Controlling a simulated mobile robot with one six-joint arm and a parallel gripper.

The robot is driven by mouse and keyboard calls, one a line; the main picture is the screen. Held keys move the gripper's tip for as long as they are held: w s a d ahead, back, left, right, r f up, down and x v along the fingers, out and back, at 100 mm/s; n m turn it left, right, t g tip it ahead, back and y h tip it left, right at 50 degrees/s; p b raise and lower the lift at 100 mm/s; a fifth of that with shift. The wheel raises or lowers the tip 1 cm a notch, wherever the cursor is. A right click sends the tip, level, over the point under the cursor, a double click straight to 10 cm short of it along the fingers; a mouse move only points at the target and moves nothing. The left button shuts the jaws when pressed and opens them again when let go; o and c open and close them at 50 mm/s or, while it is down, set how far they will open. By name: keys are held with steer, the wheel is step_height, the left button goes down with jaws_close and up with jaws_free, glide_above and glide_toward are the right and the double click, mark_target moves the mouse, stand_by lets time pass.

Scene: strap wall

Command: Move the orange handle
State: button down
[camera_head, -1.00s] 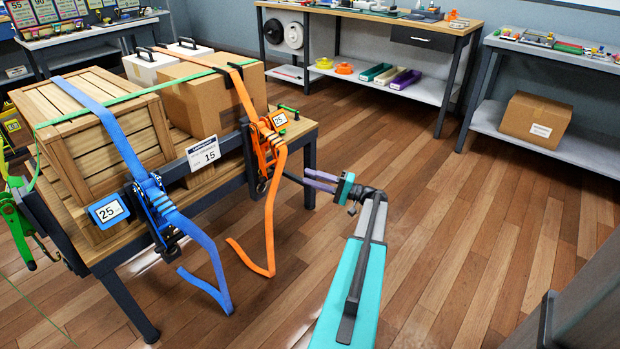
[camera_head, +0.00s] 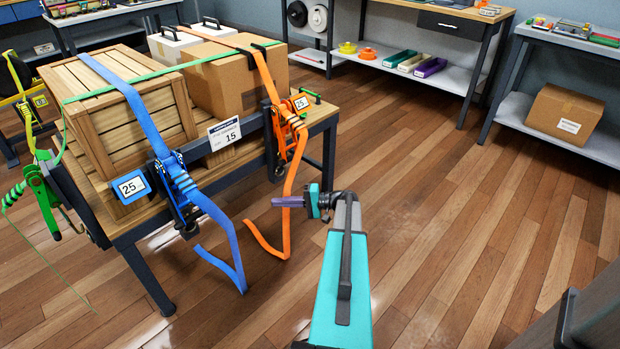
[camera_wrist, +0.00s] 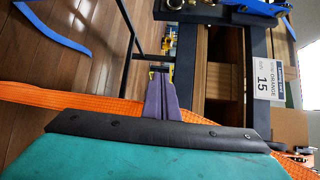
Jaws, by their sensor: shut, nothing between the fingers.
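The orange ratchet handle (camera_head: 285,120) is on the orange strap's buckle at the table's front edge, below a tag reading 25. The orange strap (camera_head: 291,185) hangs from it to the floor. My gripper (camera_head: 276,202) has purple fingers and lies over the hanging strap in the head view, below the handle and apart from it. In the wrist view, my gripper (camera_wrist: 160,75) shows its fingers together and empty. The orange strap (camera_wrist: 100,105) runs across behind them there. The handle cannot be made out in the wrist view.
A wooden table (camera_head: 165,205) bears a crate (camera_head: 120,105) and a cardboard box (camera_head: 222,75). A blue ratchet (camera_head: 172,190) with a hanging blue strap is to the left, a green ratchet (camera_head: 42,190) farther left. A label (camera_head: 224,133) reads 15.

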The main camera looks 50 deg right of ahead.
steer(key=s+a+f+n+g, duration=0.1)
steer(key=a+f+g, duration=0.4)
steer(key=a, duration=0.6)
steer(key=s+a+f+n+g, duration=0.2)
steer(key=a+f, duration=0.5)
steer(key=a, duration=0.3)
steer(key=s+a+f+n+g, duration=0.1)
steer(key=a+f+g, duration=0.4)
steer(key=a, duration=0.6)
steer(key=s+a+f+n+g+h, duration=0.25)
steer(key=s+a+f, duration=0.35)
steer(key=s+a, duration=0.35)
steer(key=s+a+f+n+g+h, duration=0.1)
steer(key=s+f+n+g+h, duration=0.1)
steer(key=s, duration=0.5)
steer(key=s+a+f+n+g+h, duration=0.1)
steer(key=s+n+g+h, duration=0.1)
steer(key=s, duration=0.5)
steer(key=shift+s+a+f+n+h, duration=0.35)
steer(key=shift+n+h, duration=0.5)
steer(key=shift+h, duration=0.5)
steer(key=shift+a, duration=0.1)
